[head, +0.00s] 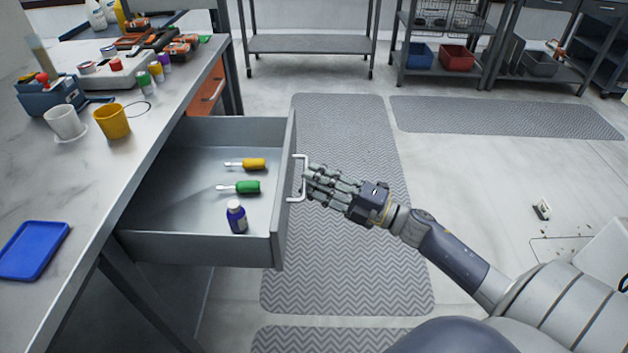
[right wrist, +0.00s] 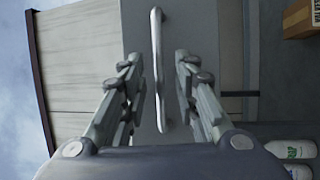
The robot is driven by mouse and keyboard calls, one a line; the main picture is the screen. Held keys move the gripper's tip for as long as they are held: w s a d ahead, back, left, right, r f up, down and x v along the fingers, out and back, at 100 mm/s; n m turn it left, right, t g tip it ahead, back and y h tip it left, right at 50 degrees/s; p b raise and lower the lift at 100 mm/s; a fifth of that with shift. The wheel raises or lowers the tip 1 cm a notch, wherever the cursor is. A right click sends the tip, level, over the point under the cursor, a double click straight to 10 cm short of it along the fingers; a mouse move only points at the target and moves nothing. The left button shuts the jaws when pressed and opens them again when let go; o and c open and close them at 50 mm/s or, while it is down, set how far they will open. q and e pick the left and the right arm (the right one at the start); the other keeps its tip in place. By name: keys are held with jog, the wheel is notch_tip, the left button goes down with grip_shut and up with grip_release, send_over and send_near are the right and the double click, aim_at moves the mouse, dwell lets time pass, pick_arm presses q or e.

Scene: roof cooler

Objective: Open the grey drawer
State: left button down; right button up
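The grey drawer (head: 283,215) is pulled well out from under the workbench in the head view, and its inside shows. A yellow-handled screwdriver (head: 253,164), a green-handled screwdriver (head: 247,187) and a blue bottle (head: 236,218) are in it. Its pale handle (head: 304,163) is on the front panel; it also shows in the right wrist view (right wrist: 157,60). My right gripper (head: 312,183) is at the handle. In the wrist view its fingers (right wrist: 158,88) are spread on both sides of the handle, with gaps showing. My left gripper is out of view.
The workbench (head: 120,165) on the left holds a blue tray (head: 35,249), a white cup (head: 65,122), a yellow cup (head: 113,121) and tools. An orange drawer (head: 207,92) is farther back. Grey mats (head: 345,250) cover clear floor. Shelves (head: 440,75) stand behind.

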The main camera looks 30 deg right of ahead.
jog(key=v, duration=1.1)
jog(key=shift+s+d+f, duration=0.1)
jog(key=shift+d+f, duration=0.05)
